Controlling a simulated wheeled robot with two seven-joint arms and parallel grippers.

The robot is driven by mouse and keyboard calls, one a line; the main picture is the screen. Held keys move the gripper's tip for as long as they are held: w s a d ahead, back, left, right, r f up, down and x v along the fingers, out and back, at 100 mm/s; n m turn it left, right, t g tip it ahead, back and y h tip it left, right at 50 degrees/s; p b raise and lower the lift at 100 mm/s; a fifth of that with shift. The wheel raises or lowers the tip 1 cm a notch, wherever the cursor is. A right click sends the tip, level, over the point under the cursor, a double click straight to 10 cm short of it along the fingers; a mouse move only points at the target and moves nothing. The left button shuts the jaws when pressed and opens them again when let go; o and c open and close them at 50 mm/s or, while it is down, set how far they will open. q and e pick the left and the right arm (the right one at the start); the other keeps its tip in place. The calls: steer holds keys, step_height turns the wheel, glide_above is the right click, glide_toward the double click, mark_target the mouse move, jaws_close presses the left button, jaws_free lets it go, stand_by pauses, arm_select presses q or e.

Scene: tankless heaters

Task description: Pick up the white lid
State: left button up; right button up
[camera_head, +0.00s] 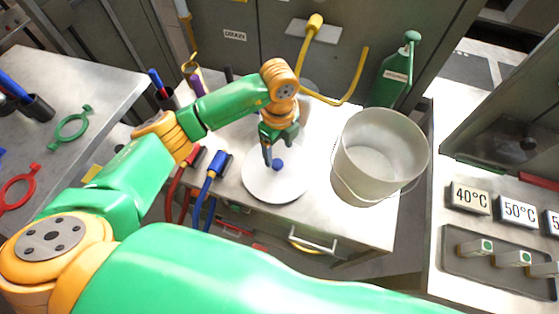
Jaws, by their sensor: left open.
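The white lid (261,187) is a flat round disc with a small blue knob (278,165). It lies on the metal cabinet top, left of a white bucket (362,160). My left arm comes in from the left, and my left gripper (270,158) points down over the lid. Its open fingers are right at the blue knob. I cannot tell whether they touch it. The arm and gripper hide the far part of the lid. My right gripper is not in view.
The open bucket stands close to the lid's right. A green bottle (393,78) and yellow pipe (322,97) are behind. Red-handled and blue-handled tools (215,165) lie left of the lid. A side table (100,85) holds green and red rings. Temperature signs (470,197) stand at right.

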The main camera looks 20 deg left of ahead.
mark_target(277, 163)
arm_select(q)
steer(key=f, duration=0.5)
steer(key=shift+s+a+p, duration=0.2)
steer(key=shift+s+p, duration=0.05)
steer(key=shift+p, duration=0.15)
jaws_close()
steer(key=shift+w, duration=0.1)
stand_by(0.8)
